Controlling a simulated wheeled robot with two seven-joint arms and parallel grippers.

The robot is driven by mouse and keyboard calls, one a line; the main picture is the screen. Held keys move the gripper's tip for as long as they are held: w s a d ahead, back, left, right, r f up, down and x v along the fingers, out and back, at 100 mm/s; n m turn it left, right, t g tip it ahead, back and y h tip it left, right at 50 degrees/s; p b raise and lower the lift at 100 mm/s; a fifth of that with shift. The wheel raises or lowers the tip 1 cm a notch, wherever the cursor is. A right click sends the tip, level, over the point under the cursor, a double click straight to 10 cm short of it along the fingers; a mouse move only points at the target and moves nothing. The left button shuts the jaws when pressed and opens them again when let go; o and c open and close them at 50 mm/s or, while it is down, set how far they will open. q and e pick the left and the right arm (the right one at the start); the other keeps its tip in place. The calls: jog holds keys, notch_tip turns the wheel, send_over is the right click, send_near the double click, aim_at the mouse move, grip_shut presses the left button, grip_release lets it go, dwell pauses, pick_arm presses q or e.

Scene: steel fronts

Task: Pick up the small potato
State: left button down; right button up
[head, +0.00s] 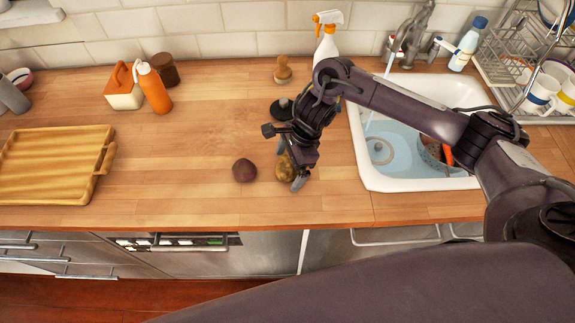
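A small yellow-brown potato (285,170) rests on the wooden counter near its front edge. My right gripper (291,165) comes down over it from above, with one finger on its far side and one on its near right side. The fingers are apart with the potato between them, and part of the potato is hidden by the gripper. I cannot tell whether the fingers press on it. A dark reddish-brown round vegetable (244,171) lies just left of the potato, apart from it. My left gripper is not in view.
A sink (374,181) with running water lies to the right, under my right arm. A dark round object (280,110) and a wooden-handled brush (283,70) stand behind the gripper. A wooden tray (105,158) is at left.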

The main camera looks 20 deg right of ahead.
jog(key=c, duration=1)
jog(key=shift+r, duration=0.1)
jog(key=shift+c, duration=0.2)
